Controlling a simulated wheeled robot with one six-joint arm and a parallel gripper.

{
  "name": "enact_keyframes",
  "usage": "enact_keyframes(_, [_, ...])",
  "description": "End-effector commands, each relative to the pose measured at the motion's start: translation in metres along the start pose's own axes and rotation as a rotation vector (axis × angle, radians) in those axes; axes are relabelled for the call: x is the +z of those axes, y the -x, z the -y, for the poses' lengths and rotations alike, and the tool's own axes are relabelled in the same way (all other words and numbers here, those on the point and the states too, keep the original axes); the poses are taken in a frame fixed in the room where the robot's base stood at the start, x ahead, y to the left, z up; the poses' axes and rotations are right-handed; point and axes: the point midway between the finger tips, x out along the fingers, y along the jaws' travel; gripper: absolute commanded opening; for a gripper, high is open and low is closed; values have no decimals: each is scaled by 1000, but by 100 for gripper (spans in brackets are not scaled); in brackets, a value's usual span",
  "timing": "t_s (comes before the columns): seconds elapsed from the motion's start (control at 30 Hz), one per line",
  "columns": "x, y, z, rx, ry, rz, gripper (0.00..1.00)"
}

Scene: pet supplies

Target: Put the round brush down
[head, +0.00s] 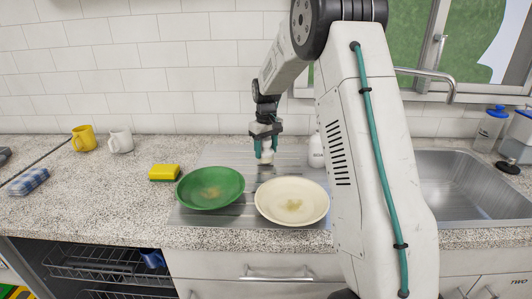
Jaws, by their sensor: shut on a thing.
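My gripper (266,148) points down above the metal drainboard, behind the two plates. Its teal fingers are shut on a small pale thing, which I take to be the round brush (266,157). Only a bit of it shows between and below the fingertips, so its shape is unclear. I cannot tell whether it touches the drainboard (225,154) beneath. A green plate (210,203) with a brownish smear lies in front to the left. A cream plate (291,217) with a smear lies in front to the right.
A white bottle (316,152) stands right of my gripper, partly hidden by my arm. A yellow sponge (164,172) and two mugs (83,138) (121,140) are on the counter at left. The sink (465,185) is at right. An open dishwasher rack (100,265) is below.

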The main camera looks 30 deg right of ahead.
Motion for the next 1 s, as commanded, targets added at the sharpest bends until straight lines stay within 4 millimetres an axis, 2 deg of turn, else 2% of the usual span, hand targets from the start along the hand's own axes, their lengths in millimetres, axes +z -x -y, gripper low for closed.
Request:
enact_keyframes(0.1, [0, -14, 0, 0, 0, 0, 28])
enact_keyframes(0.47, [0, -18, 0, 0, 0, -1, 28])
enact_keyframes(0.5, [0, -17, 0, 0, 0, -1, 64])
enact_keyframes(0.53, [0, -17, 0, 0, 0, -1, 72])
enact_keyframes(0.57, [0, -17, 0, 0, 0, -1, 75])
enact_keyframes(0.87, [0, -15, 0, 1, 0, -2, 75])
enact_keyframes(1.0, [-1, 0, 0, 2, 0, -4, 75])
